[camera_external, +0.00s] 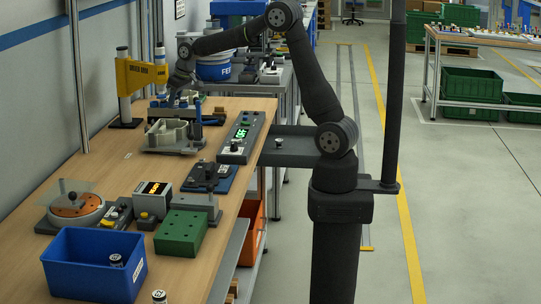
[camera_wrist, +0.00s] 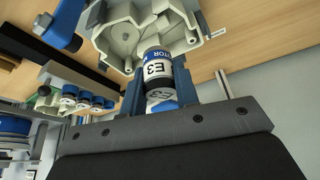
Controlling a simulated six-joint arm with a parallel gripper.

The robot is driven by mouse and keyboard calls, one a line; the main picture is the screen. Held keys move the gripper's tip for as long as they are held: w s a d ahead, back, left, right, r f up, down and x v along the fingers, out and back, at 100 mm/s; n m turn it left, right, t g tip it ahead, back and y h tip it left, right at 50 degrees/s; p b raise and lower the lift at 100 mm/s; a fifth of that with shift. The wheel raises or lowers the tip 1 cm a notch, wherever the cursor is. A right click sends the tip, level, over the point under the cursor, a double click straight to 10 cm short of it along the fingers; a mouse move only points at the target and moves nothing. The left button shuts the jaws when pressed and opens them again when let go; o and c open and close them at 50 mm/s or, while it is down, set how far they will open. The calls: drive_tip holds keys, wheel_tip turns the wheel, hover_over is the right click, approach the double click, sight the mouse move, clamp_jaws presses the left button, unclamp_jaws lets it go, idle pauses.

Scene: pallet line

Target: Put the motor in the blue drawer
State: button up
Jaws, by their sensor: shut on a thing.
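My gripper (camera_wrist: 158,88) is shut on the motor (camera_wrist: 158,70), a white and dark cylinder with a blue band and the label E3. The motor lies between the blue fingers, next to the open pale grey housing (camera_wrist: 118,38); I cannot tell whether they touch. In the external view my gripper (camera_external: 183,92) is over the far part of the bench, behind the housing (camera_external: 166,132), and the held motor cannot be made out. A blue open box (camera_external: 75,279) stands at the near left, with a small dark and white cylinder (camera_external: 116,260) inside. I cannot tell whether this is the blue drawer.
A yellow jib (camera_external: 140,74) stands left of my gripper. A control panel with green digits (camera_external: 241,134), a green block (camera_external: 180,233) and an orange round fixture (camera_external: 77,204) occupy the bench. An orange bin (camera_external: 252,232) is below the right edge. Bare wood shows mid-left.

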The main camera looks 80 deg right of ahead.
drive_tip(key=s+d+m+g+h, duration=0.1)
drive_tip(key=s+d+m, duration=0.2)
drive_tip(key=s+d, duration=0.95)
drive_tip(key=s+d+m+h, duration=0.1)
drive_tip(key=s+d+m, duration=0.1)
drive_tip(key=s+d, duration=1.05)
drive_tip(key=s+d+m, duration=0.2)
drive_tip(key=s+d, duration=0.3)
drive_tip(key=s, duration=0.5)
drive_tip(key=s+d+m+g+h, duration=0.15)
drive_tip(key=s+d, duration=0.25)
drive_tip(key=s, duration=0.5)
drive_tip(key=s+d+m+y, duration=0.15)
drive_tip(key=s+d, duration=0.35)
drive_tip(key=s, duration=0.5)
drive_tip(key=h, duration=0.1)
approach(296, 150)
drive_tip(key=shift+w+d+f+m, duration=0.35)
drive_tip(key=shift+d+f, duration=0.25)
drive_tip(key=shift+d, duration=0.25)
drive_tip(key=shift+f, duration=1.95)
drive_tip(key=shift+f, duration=0.1)
